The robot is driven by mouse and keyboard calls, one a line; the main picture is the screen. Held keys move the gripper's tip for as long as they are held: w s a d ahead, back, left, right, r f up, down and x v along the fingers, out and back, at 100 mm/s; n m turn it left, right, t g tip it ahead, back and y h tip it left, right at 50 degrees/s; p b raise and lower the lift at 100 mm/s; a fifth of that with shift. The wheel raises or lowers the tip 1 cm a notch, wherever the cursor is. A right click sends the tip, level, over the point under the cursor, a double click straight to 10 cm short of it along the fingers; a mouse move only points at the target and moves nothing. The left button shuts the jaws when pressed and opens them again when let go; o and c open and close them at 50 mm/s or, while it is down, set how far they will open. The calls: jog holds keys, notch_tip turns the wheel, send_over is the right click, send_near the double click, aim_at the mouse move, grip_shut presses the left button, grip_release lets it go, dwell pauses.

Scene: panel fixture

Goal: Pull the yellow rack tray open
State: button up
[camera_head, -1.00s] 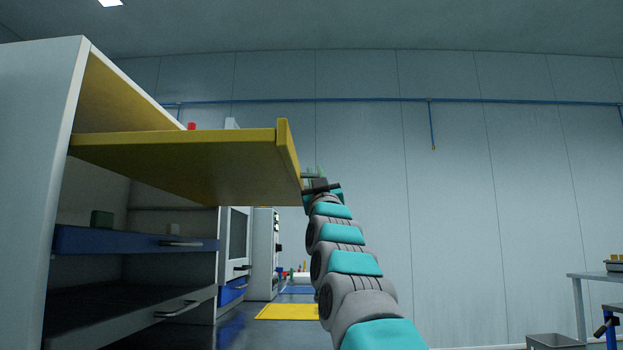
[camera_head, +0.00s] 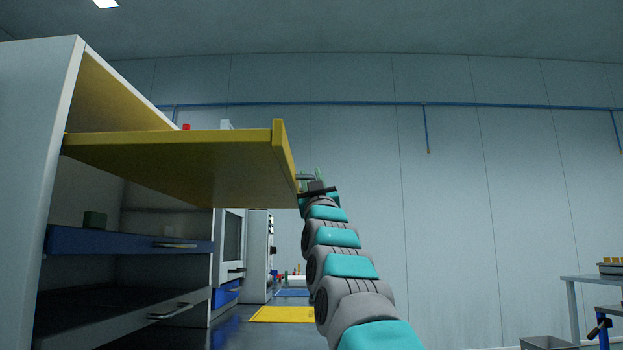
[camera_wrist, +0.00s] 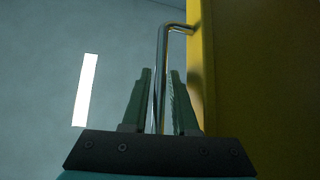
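The yellow rack tray (camera_head: 190,160) stands far out from the top level of the rack at the left, its front panel facing right. Its metal bar handle (camera_head: 307,177) sticks out from that front panel. In the wrist view the handle (camera_wrist: 160,85) runs between the two green fingers of my gripper (camera_wrist: 160,85), with narrow gaps beside it. My gripper (camera_head: 318,174) is open around the bar, just right of the tray front in the head view. The yellow front panel (camera_wrist: 260,80) fills the right of the wrist view. The tray's inside is hidden from below.
Below the tray, the rack (camera_head: 45,130) holds a blue tray (camera_head: 125,243) and a dark lower tray (camera_head: 115,310), both with handles. A workbench (camera_head: 595,280) and grey bin (camera_head: 548,342) stand at the far right. The space right of my arm is clear.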

jog(key=shift+b+v, duration=0.35)
jog(key=shift+v, duration=0.55)
jog(key=shift+s+d+f, duration=0.1)
jog(key=shift+s+f, duration=0.05)
jog(key=shift+s, duration=0.1)
jog(key=v, duration=0.4)
jog(key=shift+s+f+b, duration=0.25)
jog(key=shift+f+b, duration=0.05)
jog(key=shift+w+f, duration=0.1)
